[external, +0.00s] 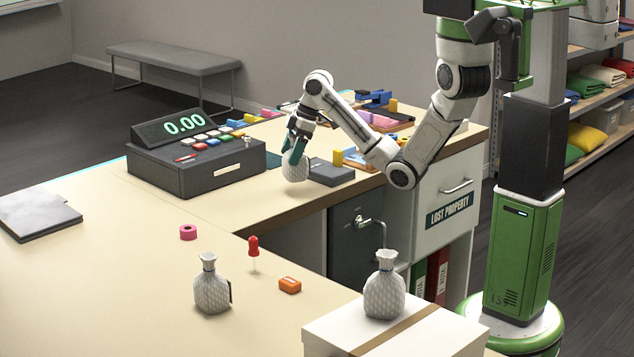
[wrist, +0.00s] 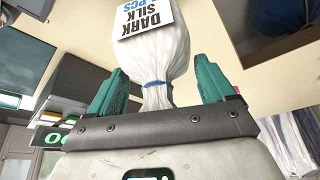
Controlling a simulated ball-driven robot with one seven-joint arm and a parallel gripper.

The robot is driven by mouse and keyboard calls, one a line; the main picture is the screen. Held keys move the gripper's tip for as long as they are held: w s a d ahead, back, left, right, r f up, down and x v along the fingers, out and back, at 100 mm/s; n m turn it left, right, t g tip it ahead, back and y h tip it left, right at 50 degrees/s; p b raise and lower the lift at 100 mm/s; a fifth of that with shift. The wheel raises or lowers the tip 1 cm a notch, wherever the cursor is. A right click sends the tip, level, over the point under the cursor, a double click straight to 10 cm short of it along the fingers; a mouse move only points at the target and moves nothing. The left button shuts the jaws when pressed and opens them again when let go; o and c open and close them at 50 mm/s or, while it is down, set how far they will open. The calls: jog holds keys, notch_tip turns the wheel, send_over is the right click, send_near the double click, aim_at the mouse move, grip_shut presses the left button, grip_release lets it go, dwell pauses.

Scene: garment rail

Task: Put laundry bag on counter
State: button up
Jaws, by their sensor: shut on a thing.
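In the wrist view the white bag (wrist: 165,60) has a blue tie and a "DARK SILK" label, between my fingers (wrist: 160,92). A similar bag (external: 212,288) stands on the near counter. Another bag (external: 385,288) stands on a white box.
The cash register (external: 195,160) is left of the held bag; the dark flat box (external: 330,173) is right. The white box (external: 345,325) is at the front. The left counter has clear room.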

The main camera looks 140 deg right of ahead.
aim_at(283, 177)
jog(key=x, duration=0.3)
jog(key=shift+s+d+f+p, duration=0.15)
jog(key=shift+s+f+p, duration=0.1)
jog(key=shift+p, duration=0.1)
jog(key=shift+f, duration=0.4)
jog(key=shift+f, duration=0.2)
jog(key=o, duration=1.1)
jog(key=shift+c, duration=0.2)
